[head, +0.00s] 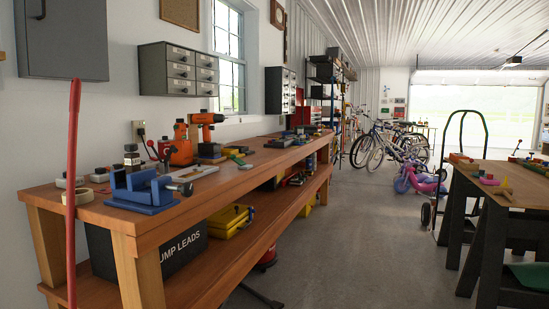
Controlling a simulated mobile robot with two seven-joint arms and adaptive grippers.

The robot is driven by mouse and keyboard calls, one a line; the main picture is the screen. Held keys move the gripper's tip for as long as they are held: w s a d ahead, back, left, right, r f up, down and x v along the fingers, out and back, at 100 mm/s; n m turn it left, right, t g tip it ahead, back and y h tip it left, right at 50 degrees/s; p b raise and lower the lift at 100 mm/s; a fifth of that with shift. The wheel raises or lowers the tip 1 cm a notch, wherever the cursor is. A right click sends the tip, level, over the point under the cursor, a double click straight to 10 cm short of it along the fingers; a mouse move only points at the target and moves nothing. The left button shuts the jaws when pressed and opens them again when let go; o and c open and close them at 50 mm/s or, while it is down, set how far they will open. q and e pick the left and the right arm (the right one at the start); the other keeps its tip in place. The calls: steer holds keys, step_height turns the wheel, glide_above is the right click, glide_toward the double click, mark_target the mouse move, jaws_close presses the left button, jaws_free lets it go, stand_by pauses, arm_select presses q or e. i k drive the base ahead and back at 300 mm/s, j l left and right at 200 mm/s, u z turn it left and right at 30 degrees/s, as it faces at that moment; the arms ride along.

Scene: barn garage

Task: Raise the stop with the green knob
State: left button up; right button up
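I cannot make out a stop with a green knob in the head view. Near the left end of the long wooden workbench (240,184), a small device with thin upright levers (153,150) stands by the wall; its knob colours are too small to tell for sure. A flat green item (239,160) lies farther along the bench, and I cannot tell whether it has a knob. Another small lever (517,144) stands on the right-hand table (520,188), too small to read. Neither of my grippers is in view.
A blue vise (140,190) sits at the bench's near end, with an orange drill (206,120) behind. A red pole (73,150) stands upright at the left. A hand truck (462,150) and bicycles (385,143) stand farther back. The concrete floor (345,240) between the tables is clear.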

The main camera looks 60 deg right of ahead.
mark_target(239, 162)
steer(key=z, duration=1.5)
